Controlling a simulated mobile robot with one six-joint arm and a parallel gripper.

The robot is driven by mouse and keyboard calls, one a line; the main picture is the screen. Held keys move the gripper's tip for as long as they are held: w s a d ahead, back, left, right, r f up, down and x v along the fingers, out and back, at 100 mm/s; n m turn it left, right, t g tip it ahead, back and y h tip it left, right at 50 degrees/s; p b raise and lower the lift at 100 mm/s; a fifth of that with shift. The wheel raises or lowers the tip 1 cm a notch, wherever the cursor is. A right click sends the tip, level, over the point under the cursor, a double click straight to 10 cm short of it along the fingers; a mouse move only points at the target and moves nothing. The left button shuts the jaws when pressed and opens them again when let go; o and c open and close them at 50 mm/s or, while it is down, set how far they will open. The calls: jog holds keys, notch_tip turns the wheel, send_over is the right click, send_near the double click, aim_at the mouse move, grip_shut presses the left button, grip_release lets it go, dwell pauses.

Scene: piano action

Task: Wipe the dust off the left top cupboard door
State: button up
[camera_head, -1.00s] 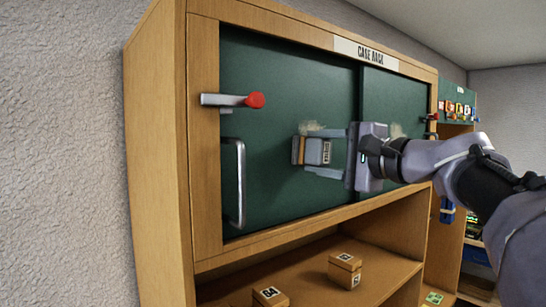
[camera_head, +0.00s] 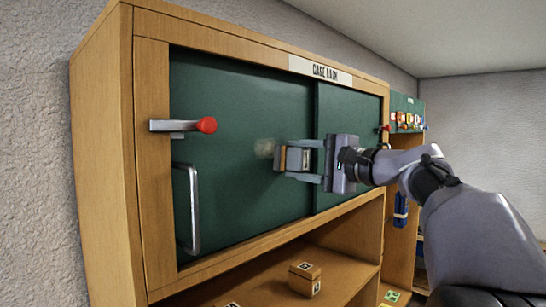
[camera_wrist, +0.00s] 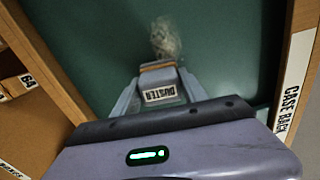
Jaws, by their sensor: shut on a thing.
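The left top cupboard door (camera_head: 235,115) is a dark green sliding panel with a metal handle (camera_head: 193,208) at its left. A pale dust patch (camera_head: 264,148) is on it, just left of my gripper; the wrist view shows it as a whitish smudge (camera_wrist: 165,38). My gripper (camera_head: 300,160) is shut on a block labelled DUSTER (camera_wrist: 158,82), with a tan and dark front edge. The duster (camera_head: 291,159) is at the door face beside the dust patch. I cannot tell whether it touches the door.
A red-tipped lever (camera_head: 206,125) sticks out at the left of the door. A second green door (camera_head: 350,135) is at the right. A CASE RACK label (camera_head: 320,70) is on the top frame. Small wooden boxes (camera_head: 305,279) stand on the open shelf below.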

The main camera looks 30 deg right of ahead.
aim_at(310, 150)
jog(key=d+p, duration=0.1)
jog(key=w+d+r+p, duration=0.1)
jog(key=d+p, duration=0.1)
jog(key=shift+w+d+r, duration=0.2)
jog(key=shift+d+r, duration=0.2)
jog(key=shift+s+a+f+b, duration=0.15)
jog(key=shift+a+f+b, duration=0.1)
jog(key=shift+a+b, duration=0.4)
jog(key=a+b, duration=0.1)
jog(key=s+a, duration=0.1)
jog(key=shift+a+r+b, duration=0.15)
jog(key=shift+a+b, duration=0.2)
jog(key=shift+a, duration=0.05)
jog(key=shift+s+a+b, duration=0.4)
jog(key=shift+a+b, duration=0.3)
jog(key=shift+a, duration=0.35)
jog(key=shift+s+a+b, duration=0.45)
jog(key=shift+a+b, duration=0.2)
jog(key=shift+a, duration=0.4)
jog(key=shift+s+a+b, duration=0.4)
jog(key=shift+a+b, duration=0.3)
jog(key=shift+a, duration=0.35)
jog(key=shift+s+a+r, duration=0.1)
jog(key=shift+a, duration=0.25)
jog(key=shift+d, duration=0.3)
jog(key=shift+b+v, duration=0.85)
jog(key=shift+v, duration=1.95)
jog(key=shift+a, duration=0.1)
